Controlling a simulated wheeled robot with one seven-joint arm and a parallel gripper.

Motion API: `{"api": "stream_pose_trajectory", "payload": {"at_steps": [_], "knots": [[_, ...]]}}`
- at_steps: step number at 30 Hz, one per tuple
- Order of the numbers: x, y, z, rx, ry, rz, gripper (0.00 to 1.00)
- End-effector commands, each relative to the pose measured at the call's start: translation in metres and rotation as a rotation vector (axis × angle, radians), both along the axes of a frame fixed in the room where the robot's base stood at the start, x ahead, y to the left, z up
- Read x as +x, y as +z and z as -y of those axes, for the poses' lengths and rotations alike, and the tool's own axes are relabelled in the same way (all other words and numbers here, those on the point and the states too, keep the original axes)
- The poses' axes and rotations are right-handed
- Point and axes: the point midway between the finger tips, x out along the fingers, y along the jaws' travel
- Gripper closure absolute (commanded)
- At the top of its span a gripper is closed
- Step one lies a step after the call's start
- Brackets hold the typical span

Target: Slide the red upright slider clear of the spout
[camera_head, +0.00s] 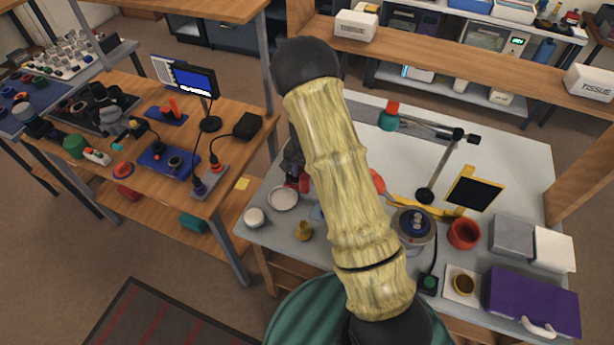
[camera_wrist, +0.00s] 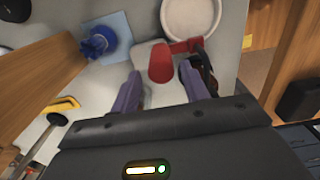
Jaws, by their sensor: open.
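A red upright piece (camera_wrist: 160,64), which I take to be the slider, stands on a pale base (camera_wrist: 141,51) in the wrist view. A red bar (camera_wrist: 188,45) lies just to its right. My gripper (camera_wrist: 160,74) is open, with one purple finger on each side of the red piece. I cannot tell whether either finger touches it. I cannot make out the spout for certain. In the head view a red part (camera_head: 304,183) shows beside my arm; my arm hides the gripper and most of this area.
A white dish (camera_wrist: 188,17) and a blue part (camera_wrist: 99,42) on a light blue sheet lie near the red piece. A dark part (camera_wrist: 206,72) sits by the right finger.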

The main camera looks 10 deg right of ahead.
Motion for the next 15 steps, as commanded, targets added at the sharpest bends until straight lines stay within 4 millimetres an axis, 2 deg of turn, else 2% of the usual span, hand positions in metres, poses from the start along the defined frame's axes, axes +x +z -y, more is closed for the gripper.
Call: {"api": "stream_pose_trajectory", "payload": {"at_steps": [6, 15], "knots": [[0.000, -0.026, -0.001, 0.001, 0.001, -0.001, 0.55], [0.000, -0.032, -0.001, 0.000, 0.002, 0.000, 0.55]]}}
